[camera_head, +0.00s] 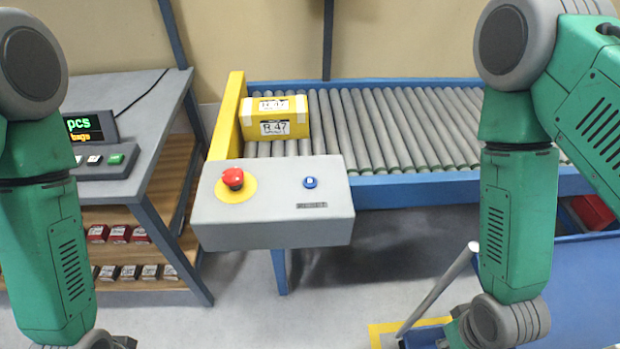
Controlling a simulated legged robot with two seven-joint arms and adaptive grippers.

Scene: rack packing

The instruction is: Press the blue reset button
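The blue reset button (310,182) is a small round button on the right part of the top of a grey control box (280,224). A red mushroom button (233,178) on a yellow disc sits to its left on the same box. My green left arm comes down at the left edge and my green right arm at the right. Both hands are mostly below the bottom edge, and neither gripper's fingertips show. No part of either arm is near the blue button.
A roller conveyor (400,125) with blue rails holds a yellow box (274,118) labelled R-47 against its yellow end stop (228,118). A grey table (150,95) with a display (92,127) and shelved small boxes stands left. A blue-edged cart (580,285) stands lower right.

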